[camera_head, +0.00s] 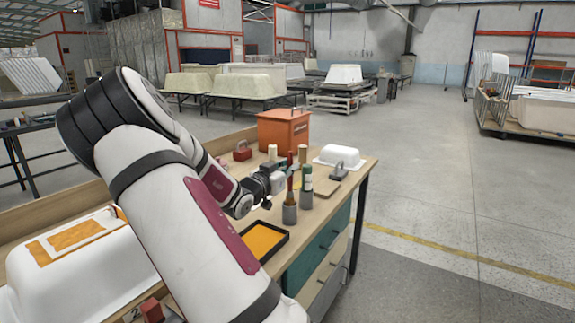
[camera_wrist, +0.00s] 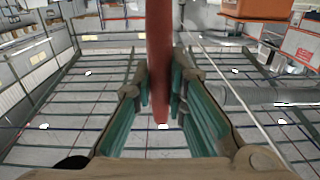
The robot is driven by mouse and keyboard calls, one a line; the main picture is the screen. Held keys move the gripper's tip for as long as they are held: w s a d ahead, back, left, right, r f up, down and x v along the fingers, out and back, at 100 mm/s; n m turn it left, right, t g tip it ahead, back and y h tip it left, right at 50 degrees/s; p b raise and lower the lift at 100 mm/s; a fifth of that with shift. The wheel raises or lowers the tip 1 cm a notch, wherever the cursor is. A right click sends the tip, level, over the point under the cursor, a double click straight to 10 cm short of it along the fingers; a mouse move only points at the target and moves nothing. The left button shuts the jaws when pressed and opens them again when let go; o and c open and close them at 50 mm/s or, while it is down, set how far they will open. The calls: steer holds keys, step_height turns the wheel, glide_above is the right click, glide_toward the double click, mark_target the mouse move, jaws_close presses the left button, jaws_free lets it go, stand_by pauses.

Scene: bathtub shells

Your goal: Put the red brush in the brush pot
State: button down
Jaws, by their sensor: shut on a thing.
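The red brush (camera_head: 290,184) stands upright in the head view, directly over a grey pot (camera_head: 290,214) near the table's right edge. Its lower end meets the pot's rim in the picture; I cannot tell whether it is inside. My gripper (camera_head: 283,181) is shut on the brush from the left. In the wrist view the brush's red handle (camera_wrist: 159,60) runs between the two fingers (camera_wrist: 160,95) with their green pads. A green and white item (camera_head: 307,178) stands upright just right of the brush, close to the pot.
A black tray with orange contents (camera_head: 286,236) lies in front of the pot. An orange box (camera_head: 284,131), a red padlock-shaped block (camera_head: 242,150), a grey handled block (camera_head: 338,170) and a white shell (camera_head: 340,157) stand farther back. A large white shell (camera_head: 80,270) fills the left.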

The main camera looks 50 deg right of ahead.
steer(key=shift+f+b, duration=0.4)
steer(key=shift+f, duration=0.35)
steer(key=c, duration=1.5)
jaws_free()
steer(key=a+p, duration=0.1)
steer(key=a, duration=0.2)
steer(key=a+p, duration=0.1)
steer(key=a, duration=0.2)
steer(key=a+p, duration=0.1)
steer(key=a, duration=0.3)
steer(key=shift+s, duration=0.4)
